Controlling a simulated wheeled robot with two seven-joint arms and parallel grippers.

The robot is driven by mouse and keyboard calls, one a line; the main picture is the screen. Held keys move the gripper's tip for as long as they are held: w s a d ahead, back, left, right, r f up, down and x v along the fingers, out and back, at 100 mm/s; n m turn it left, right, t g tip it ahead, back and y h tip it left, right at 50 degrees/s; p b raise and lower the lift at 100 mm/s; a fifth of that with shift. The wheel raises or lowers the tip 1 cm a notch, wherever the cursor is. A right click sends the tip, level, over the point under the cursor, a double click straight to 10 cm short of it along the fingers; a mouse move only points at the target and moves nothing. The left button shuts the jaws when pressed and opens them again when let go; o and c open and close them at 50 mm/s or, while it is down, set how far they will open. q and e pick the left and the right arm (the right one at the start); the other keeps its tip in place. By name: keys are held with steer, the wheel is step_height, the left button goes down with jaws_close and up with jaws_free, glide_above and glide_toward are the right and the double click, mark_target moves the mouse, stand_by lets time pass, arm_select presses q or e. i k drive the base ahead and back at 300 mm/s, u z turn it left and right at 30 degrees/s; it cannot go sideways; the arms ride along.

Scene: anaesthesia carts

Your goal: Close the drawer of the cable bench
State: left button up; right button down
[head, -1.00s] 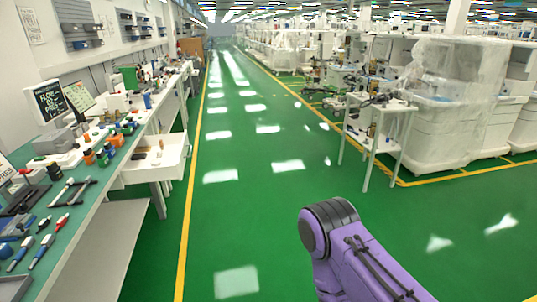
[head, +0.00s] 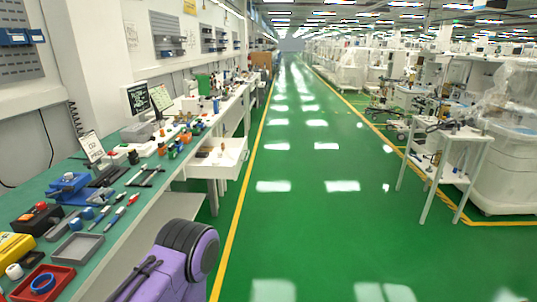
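The cable bench (head: 128,176) is a long green-topped bench along the left wall in the head view. Its white drawer (head: 226,172) stands pulled out over the aisle side, beyond the near end of the bench. A few small dark items lie inside the drawer. A purple arm link of mine with a dark round joint shows at the bottom, left of the middle, beside the bench front. Neither gripper is in the picture, so what they hold is hidden.
Tools, trays and bins crowd the bench top, with a red tray (head: 44,283) nearest. The green aisle floor (head: 310,225) is clear right of the yellow line. A small white trolley (head: 448,160) and plastic-wrapped carts (head: 507,165) stand at the right.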

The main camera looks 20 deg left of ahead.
mark_target(233, 159)
steer(key=z, duration=0.2)
steer(key=i, duration=0.75)
steer(key=u, duration=0.8)
steer(key=i, duration=0.45)
steer(key=u, duration=0.45)
